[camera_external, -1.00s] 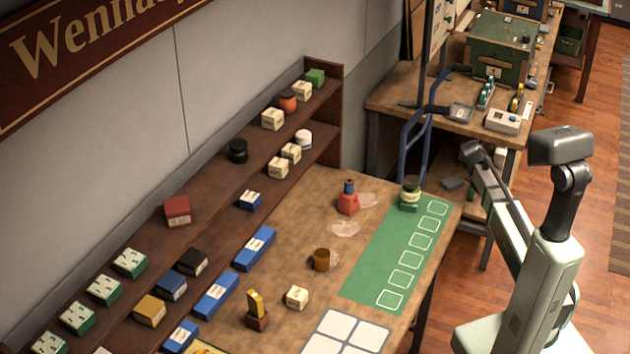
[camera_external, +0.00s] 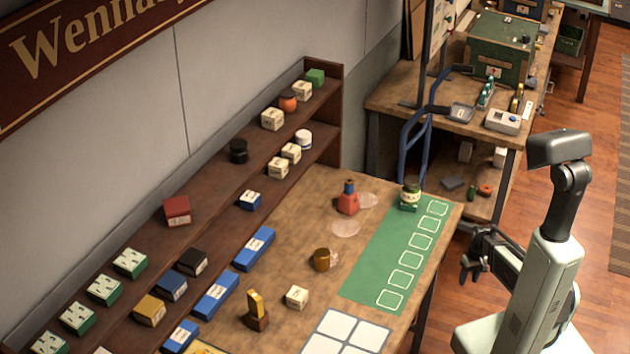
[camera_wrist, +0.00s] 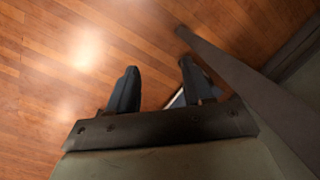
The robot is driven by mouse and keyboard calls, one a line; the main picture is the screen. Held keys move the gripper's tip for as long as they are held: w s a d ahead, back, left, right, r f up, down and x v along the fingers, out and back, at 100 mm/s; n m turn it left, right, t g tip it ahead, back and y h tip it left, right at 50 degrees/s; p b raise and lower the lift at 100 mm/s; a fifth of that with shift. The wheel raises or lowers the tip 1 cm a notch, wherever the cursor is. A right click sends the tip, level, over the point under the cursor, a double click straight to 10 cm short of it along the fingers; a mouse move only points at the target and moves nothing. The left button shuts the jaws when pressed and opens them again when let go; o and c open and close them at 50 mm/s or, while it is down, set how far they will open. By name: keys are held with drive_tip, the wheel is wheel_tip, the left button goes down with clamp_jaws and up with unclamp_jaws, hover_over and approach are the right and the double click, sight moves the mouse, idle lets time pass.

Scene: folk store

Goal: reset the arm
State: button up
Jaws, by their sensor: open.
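My gripper (camera_external: 470,269) is open and empty in the external view. It hangs low beside my arm's column, off the right edge of the wooden table (camera_external: 300,235). In the wrist view my gripper (camera_wrist: 158,80) shows two dark fingers spread apart, with nothing between them but the wooden floor (camera_wrist: 60,60). A grey bar crosses the right of the wrist view.
A second workbench (camera_external: 390,103) stands behind. Open floor (camera_external: 590,225) lies to the right.

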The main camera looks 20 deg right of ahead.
drive_tip(key=s+a+f+m+g+y, duration=0.1)
drive_tip(key=s+a+f+m, duration=0.1)
drive_tip(key=s+a+f, duration=0.4)
drive_tip(key=s+a+f+m+g+y, duration=0.15)
drive_tip(key=s+f, duration=0.25)
drive_tip(key=s, duration=0.4)
drive_tip(key=s+a+n+g+h, duration=0.1)
drive_tip(key=s+a, duration=0.2)
drive_tip(key=s, duration=0.5)
drive_tip(key=s+a+r+n+g+h, duration=0.1)
drive_tip(key=s+a+n+g+h, duration=0.1)
drive_tip(key=s, duration=0.6)
drive_tip(key=shift+s+a, duration=0.2)
drive_tip(key=shift+a, duration=0.2)
drive_tip(key=shift+n, duration=0.25)
